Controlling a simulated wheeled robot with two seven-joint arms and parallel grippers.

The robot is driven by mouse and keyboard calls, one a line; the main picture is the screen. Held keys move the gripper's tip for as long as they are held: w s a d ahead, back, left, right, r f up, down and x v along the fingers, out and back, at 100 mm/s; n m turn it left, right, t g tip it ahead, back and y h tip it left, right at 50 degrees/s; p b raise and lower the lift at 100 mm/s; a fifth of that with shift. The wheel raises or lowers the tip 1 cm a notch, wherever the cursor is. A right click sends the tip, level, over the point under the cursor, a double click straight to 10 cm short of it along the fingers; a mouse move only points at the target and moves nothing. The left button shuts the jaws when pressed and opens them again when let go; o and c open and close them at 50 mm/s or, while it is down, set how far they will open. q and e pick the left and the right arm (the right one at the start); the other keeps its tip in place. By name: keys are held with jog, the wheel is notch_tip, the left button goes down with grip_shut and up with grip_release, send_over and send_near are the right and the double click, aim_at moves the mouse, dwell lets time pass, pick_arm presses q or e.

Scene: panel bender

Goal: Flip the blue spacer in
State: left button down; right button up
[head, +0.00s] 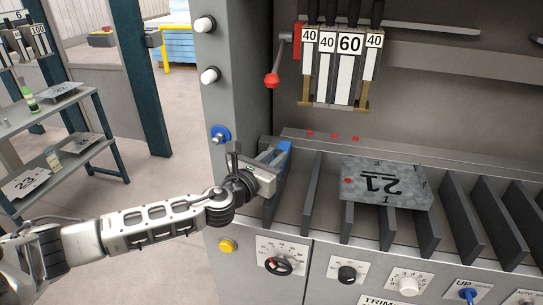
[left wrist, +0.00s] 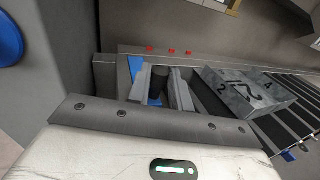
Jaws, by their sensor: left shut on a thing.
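The blue spacer (head: 284,158) is at the left end of the row of dark dividers on the machine's front, beside the grey upright. My left gripper (head: 269,160) reaches it from the left and is shut on it. The fingers cover part of the spacer. In the left wrist view a strip of the blue spacer (left wrist: 136,68) shows beside the left finger, and a dark part sits between the fingers (left wrist: 160,88). How far the spacer is tilted is hard to tell. My right gripper is not in view.
A red-knobbed lever (head: 272,80) and numbered tools (head: 342,55) hang above. Knobs (head: 278,265) line the panel below. A shelf (head: 60,145) stands at the left.

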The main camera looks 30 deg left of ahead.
pick_arm(q)
jog(key=shift+d+f, duration=0.1)
jog(key=shift+f, duration=0.05)
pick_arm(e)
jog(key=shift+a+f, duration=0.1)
pick_arm(q)
jog(key=c, duration=1.5)
grip_release()
jog(key=shift+c, duration=0.2)
jog(key=s+a+b, duration=0.1)
jog(key=s+b, duration=0.2)
jog(key=s, duration=1.3)
jog(key=shift+a+r, duration=0.15)
jog(key=shift+r, duration=0.15)
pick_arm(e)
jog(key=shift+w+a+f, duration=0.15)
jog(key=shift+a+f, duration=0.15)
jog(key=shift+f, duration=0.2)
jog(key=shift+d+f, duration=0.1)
